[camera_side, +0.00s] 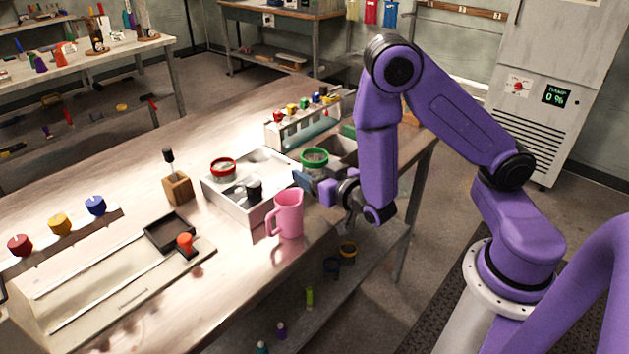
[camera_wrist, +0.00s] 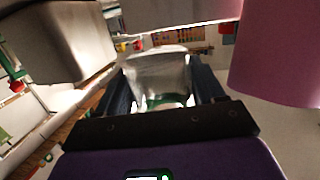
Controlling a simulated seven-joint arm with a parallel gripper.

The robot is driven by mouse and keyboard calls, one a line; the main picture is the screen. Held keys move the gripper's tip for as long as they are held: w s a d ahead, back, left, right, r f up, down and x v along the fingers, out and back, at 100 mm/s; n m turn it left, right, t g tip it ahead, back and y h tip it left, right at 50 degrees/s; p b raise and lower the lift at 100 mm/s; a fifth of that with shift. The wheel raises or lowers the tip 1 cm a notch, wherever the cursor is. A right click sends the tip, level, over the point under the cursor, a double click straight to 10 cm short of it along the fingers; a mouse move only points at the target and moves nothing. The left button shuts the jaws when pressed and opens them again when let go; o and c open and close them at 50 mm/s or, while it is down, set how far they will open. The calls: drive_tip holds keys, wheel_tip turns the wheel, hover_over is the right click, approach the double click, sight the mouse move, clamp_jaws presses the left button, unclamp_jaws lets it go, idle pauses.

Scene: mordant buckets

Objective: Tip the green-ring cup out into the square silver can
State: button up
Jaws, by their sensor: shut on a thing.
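The green-ring cup (camera_side: 314,161) is grey-white with a green band at its rim. It is upright at the right end of the pale tray (camera_side: 238,212). My gripper (camera_side: 308,181) is shut on its side; the wrist view also shows the cup (camera_wrist: 160,72) between the two dark fingers. I cannot tell whether the cup is clear of the tray. A square, open grey metal can (camera_side: 343,148), seemingly the square silver can, stands just right of the cup. It seems to be the large grey shape (camera_wrist: 60,38) at left in the wrist view. Its inside is mostly hidden.
A pink jug (camera_side: 288,214) stands close in front of my gripper. The tray holds a red-ring cup (camera_side: 222,169) and a black item (camera_side: 254,187). A rack with coloured knobs (camera_side: 300,125) is behind. A wooden block (camera_side: 177,189) stands left.

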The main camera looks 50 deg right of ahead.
sight(307, 156)
drive_tip(key=shift+r, duration=1.45)
drive_tip(key=shift+w+r, duration=0.15)
drive_tip(key=shift+w, duration=0.05)
drive_tip(key=x, duration=0.7)
drive_tip(key=shift+w+d, duration=0.1)
drive_tip(key=shift+d, duration=0.15)
drive_tip(key=shift+w+d+f, duration=0.2)
drive_tip(key=shift+w+d, duration=0.1)
drive_tip(key=shift+w, duration=0.3)
drive_tip(key=shift+w+d+f, duration=0.2)
drive_tip(key=shift+w+d, duration=0.05)
drive_tip(key=shift+w, duration=0.35)
drive_tip(key=shift+s+d+r+m+t, duration=0.15)
drive_tip(key=shift+d+r+m, duration=0.1)
drive_tip(key=shift+r+m, duration=0.25)
drive_tip(key=shift+s+d+r+m+t, duration=0.15)
drive_tip(key=shift+d+r+m, duration=0.15)
drive_tip(key=shift+r, duration=0.25)
drive_tip(key=d+m, duration=0.1)
drive_tip(key=m, duration=0.1)
drive_tip(key=s+d+r+m+t, duration=0.1)
drive_tip(key=d+r+m+t, duration=0.1)
drive_tip(key=m, duration=0.1)
drive_tip(key=shift+s+r+m, duration=0.2)
drive_tip(key=shift+s+m, duration=0.05)
drive_tip(key=shift+m, duration=0.05)
